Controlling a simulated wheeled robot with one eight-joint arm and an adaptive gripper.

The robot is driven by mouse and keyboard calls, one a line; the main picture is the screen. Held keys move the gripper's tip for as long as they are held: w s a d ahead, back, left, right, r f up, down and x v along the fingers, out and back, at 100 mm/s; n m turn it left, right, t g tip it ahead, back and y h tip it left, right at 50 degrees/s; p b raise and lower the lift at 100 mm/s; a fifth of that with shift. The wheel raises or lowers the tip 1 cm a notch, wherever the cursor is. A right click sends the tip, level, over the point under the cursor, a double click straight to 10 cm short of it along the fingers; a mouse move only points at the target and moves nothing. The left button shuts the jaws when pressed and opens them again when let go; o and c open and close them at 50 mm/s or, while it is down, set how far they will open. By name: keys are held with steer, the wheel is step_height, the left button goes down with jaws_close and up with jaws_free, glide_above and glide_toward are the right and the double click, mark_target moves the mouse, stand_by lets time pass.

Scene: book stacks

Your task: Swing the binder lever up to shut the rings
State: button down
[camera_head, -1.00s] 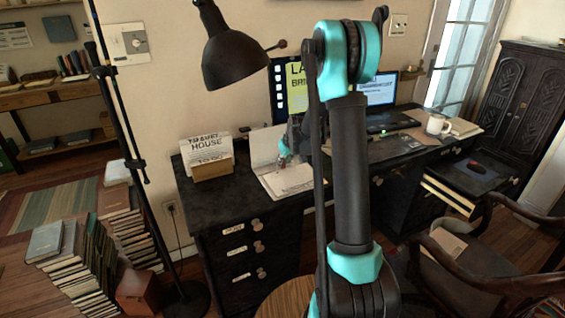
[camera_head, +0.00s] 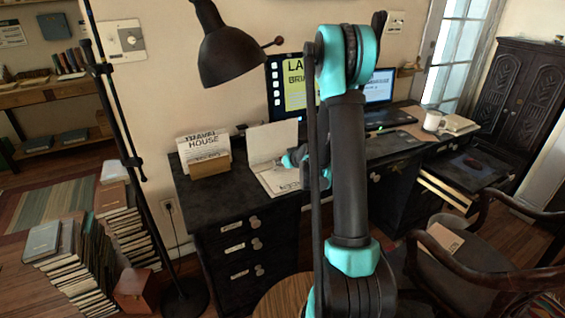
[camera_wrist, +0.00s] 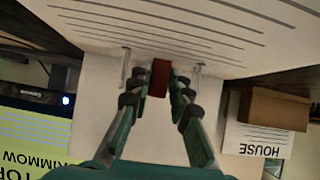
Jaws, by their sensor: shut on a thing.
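The open binder lies on the dark desk, its pale cover (camera_head: 272,142) raised at the back and its lined page (camera_head: 277,182) flat in front. The lined page (camera_wrist: 170,32) also fills the top of the wrist view. A small red lever (camera_wrist: 159,77) stands on the binder's pale spine, midway between two thin metal rings (camera_wrist: 197,75). My gripper (camera_wrist: 158,86) is closed around the lever, one finger on each side. In the head view my gripper (camera_head: 283,161) is small, over the binder. I cannot tell if the rings are open or shut.
A card holder (camera_head: 207,165) with a travel-house sign stands left of the binder. A monitor (camera_head: 291,85) and a laptop (camera_head: 380,88) stand behind. A black lamp (camera_head: 232,52) hangs over the desk's left end. A mug (camera_head: 433,122) is farther right.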

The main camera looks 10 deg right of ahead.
steer(key=c, duration=1.7)
jaws_free()
steer(key=v, duration=1.2)
steer(key=shift+s, duration=0.1)
steer(key=shift+s+a, duration=0.15)
steer(key=shift+s, duration=0.2)
steer(key=s+f+m+g+h, duration=0.1)
steer(key=s+g, duration=0.1)
steer(key=s, duration=0.7)
steer(key=s+f+m+g+h, duration=0.1)
steer(key=s+g, duration=0.1)
steer(key=s, duration=0.7)
steer(key=s+f+m+g+h, duration=0.1)
steer(key=s+f+g, duration=0.1)
steer(key=s, duration=0.8)
steer(key=shift+m, duration=0.3)
